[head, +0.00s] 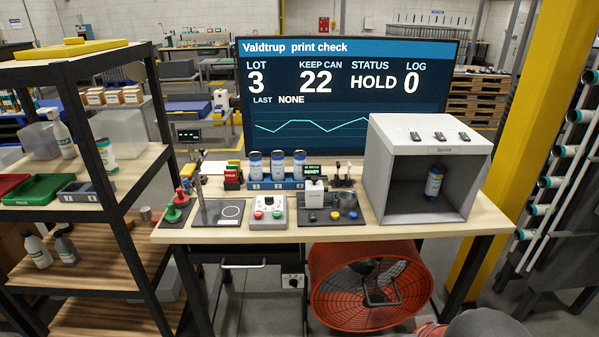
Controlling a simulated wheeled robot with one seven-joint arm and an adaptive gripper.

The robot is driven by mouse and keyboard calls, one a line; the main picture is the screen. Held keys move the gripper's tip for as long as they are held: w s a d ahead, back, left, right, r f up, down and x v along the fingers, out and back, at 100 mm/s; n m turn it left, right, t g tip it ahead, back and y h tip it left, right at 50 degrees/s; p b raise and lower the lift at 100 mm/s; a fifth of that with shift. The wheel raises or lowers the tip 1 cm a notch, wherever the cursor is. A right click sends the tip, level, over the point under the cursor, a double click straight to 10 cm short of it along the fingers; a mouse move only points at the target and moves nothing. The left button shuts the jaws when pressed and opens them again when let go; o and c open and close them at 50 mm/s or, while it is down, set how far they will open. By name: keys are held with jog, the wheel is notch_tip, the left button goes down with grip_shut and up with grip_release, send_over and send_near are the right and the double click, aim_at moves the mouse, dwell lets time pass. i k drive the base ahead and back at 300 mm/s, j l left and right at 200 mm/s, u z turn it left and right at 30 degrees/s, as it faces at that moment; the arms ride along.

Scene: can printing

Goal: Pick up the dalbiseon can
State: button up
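Three white-and-blue cans stand upright side by side in a blue rack at the back of the workbench: a left can (255,165), a middle can (277,166) and a right can (299,165). A darker blue can with a pale band (434,183) stands inside the grey open-fronted booth (376,175) at the bench's right. Another white-and-teal can (106,155) stands on the left shelf. The can names are too small to read, so I cannot tell which is the dalbiseon can. My gripper is not in view.
A screen (350,95) reading HOLD stands behind. An orange fan (370,285) sits underneath.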

aim_at(300, 168)
jog(key=i+j+u, duration=0.1)
jog(key=i+u, duration=0.4)
jog(key=i, duration=0.35)
jog(key=i+l+u, duration=0.25)
jog(key=i+u, duration=0.2)
jog(key=i, duration=0.35)
